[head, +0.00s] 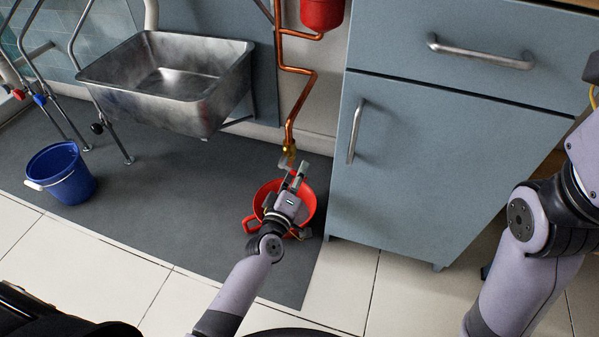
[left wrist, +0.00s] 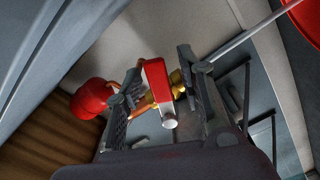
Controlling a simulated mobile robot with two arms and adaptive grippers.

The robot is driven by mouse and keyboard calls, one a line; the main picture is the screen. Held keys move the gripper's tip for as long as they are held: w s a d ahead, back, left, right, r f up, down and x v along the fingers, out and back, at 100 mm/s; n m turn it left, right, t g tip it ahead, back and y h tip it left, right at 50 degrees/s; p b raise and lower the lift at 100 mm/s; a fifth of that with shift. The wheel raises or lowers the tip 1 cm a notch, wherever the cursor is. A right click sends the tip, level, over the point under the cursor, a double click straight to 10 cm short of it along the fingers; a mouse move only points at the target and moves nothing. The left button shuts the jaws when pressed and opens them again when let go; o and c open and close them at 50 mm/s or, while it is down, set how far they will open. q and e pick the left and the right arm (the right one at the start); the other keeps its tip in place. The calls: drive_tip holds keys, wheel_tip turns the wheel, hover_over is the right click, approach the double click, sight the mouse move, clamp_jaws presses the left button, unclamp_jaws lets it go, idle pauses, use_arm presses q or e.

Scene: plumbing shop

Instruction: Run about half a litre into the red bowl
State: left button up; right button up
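The red bowl (head: 312,200) stands on the dark mat under the end of a copper pipe (head: 296,100). My left gripper (head: 294,172) is above the bowl, just below the brass valve (head: 289,149), and hides part of the bowl's inside. In the left wrist view its two fingers (left wrist: 160,92) stand apart, open, on either side of a red lever (left wrist: 155,76) on the brass valve (left wrist: 177,78). A pale round end (left wrist: 169,121) shows below the lever. I cannot see a water stream or the bowl's water level. My right gripper is not in view.
A steel sink (head: 180,82) hangs at the left, with a blue bucket (head: 62,174) on the mat (head: 165,215) below. A blue-grey cabinet (head: 440,165) stands close right of the bowl. A red vessel (head: 322,12) is above. The mat left of the bowl is clear.

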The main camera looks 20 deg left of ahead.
use_arm(q)
drive_tip(key=shift+c, duration=0.2)
clamp_jaws()
idle(0.6)
